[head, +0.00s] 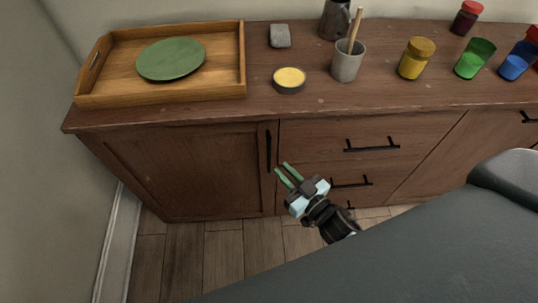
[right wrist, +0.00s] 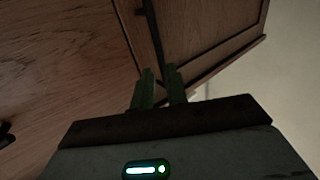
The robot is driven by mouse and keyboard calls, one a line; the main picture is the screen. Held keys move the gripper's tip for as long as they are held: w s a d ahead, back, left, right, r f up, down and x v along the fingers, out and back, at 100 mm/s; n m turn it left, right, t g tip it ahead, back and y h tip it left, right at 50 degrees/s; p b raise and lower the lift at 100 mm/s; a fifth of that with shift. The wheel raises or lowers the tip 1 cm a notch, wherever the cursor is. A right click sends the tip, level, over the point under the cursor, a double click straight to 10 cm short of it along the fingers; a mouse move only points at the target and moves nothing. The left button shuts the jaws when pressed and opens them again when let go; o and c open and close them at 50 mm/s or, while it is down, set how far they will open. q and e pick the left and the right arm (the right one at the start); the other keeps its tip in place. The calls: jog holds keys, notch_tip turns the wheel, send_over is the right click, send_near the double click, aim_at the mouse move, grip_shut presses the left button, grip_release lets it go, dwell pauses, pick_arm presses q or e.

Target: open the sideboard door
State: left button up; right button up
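The wooden sideboard (head: 270,113) has a closed left door (head: 185,165) with an upright black bar handle (head: 268,150) near its right edge. My right gripper (head: 281,168) is at the lower end of this handle, just to its right in the head view. Its two green fingers are apart, with a visible gap and nothing clearly held. In the right wrist view, the fingers (right wrist: 160,76) point at the sideboard front, and the dark handle (right wrist: 151,25) runs down toward the gap between them. Whether they touch it cannot be told. My left gripper is not in view.
Drawers with black handles (head: 372,146) are right of the door. On top stand a wooden tray (head: 241,60) with a green plate (head: 171,59), a yellow-filled dish (head: 289,79), a grey cup (head: 347,64) and several jars. Bare floor (head: 235,250) lies in front; a wall is left.

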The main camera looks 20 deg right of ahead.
aim_at(270, 158)
jog(key=x, duration=0.7)
jog(key=shift+w, duration=0.1)
grip_shut()
